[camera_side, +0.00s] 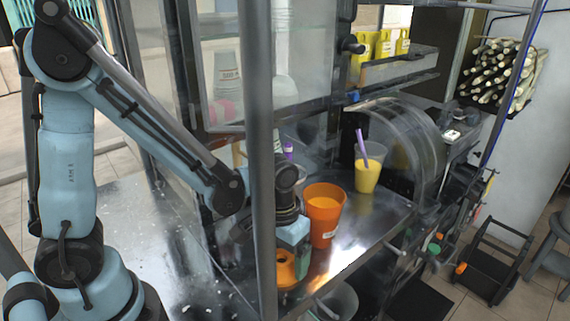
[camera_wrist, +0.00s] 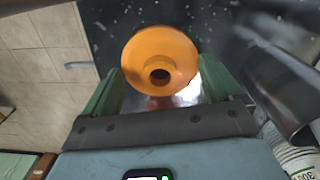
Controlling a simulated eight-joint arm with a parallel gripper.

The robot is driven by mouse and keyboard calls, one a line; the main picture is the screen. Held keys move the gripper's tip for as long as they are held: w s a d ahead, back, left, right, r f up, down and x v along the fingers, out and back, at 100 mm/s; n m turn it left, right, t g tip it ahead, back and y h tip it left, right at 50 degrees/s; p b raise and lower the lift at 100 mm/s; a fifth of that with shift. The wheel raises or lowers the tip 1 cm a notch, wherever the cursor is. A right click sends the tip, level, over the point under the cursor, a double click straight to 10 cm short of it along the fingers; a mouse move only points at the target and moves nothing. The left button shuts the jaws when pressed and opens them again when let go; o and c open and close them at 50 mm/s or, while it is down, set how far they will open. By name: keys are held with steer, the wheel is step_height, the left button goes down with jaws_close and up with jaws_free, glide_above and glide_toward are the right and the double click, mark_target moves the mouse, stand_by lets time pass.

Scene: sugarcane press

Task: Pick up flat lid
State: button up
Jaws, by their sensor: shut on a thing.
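An orange round piece (camera_wrist: 160,45) with a wide rim and a dark central hole, like a funnel, sits between the green fingers of my gripper (camera_wrist: 160,88) in the wrist view. In the side view, the orange piece (camera_side: 286,268) shows under my gripper (camera_side: 293,248), low at the near edge of the metal counter, partly behind a post. My gripper is shut on this piece. I cannot make out a separate flat lid in either view.
An orange cup (camera_side: 324,214) stands close to the right of my gripper. A clear cup (camera_side: 369,168) with yellow drink and a purple straw stands farther back, near the press's clear curved guard (camera_side: 410,125). A grey vertical post (camera_side: 260,150) rises in front of the arm. The counter's left part (camera_side: 150,235) is mostly clear.

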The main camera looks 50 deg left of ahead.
steer(key=shift+r, duration=0.1)
step_height(320, 180, up, 25)
steer(key=w, duration=1.2)
step_height(320, 180, down, 12)
steer(key=shift+a+r+m, duration=0.15)
steer(key=shift+a+m, duration=0.15)
stand_by(0.9)
steer(key=shift+s+f, duration=0.1)
steer(key=shift+f, duration=0.1)
stand_by(1.8)
